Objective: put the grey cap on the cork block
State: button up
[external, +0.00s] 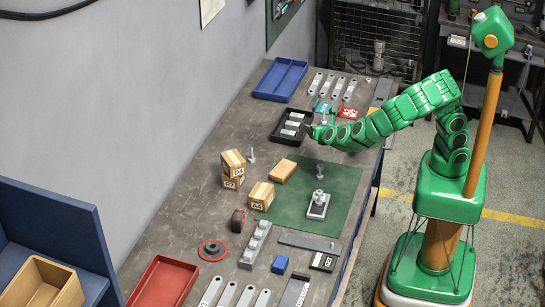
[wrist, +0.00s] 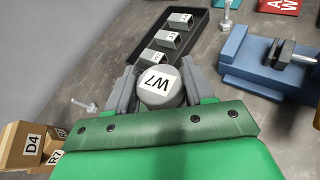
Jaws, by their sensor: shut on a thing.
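My gripper (wrist: 158,80) is shut on a grey round cap (wrist: 155,90) labelled W7, which sits between the two grey fingers in the wrist view. In the external view my gripper (external: 311,130) is at the right side of the black tray, above the table; the cap cannot be made out there. A plain tan block (external: 284,171), which looks like the cork block, lies on the far left part of the green mat, nearer the camera than my gripper. It does not show in the wrist view.
The black tray (wrist: 144,62) holds several labelled grey pieces. A post on a plate (external: 318,207) stands on the green mat (external: 343,178).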

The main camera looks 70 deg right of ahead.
jog(key=s+a+r+n+t+y, duration=0.2)
jog(key=s+a+r+n+t, duration=0.25)
jog(key=a, duration=0.45)
jog(key=g, duration=0.1)
send_over(282, 167)
jog(key=s, duration=0.1)
jog(key=shift+m+y, duration=0.3)
jog(key=shift+m, duration=0.05)
jog(key=f, duration=0.7)
jog(key=shift+d, duration=0.3)
jog(key=shift+w+a+f+g, duration=0.15)
jog(key=shift+w+f+g, duration=0.1)
jog(key=shift+w+f, duration=0.4)
jog(key=shift+s+f, duration=0.15)
jog(key=shift+f, duration=1.4)
jog(key=shift+f, duration=0.1)
jog(key=o, duration=1.1)
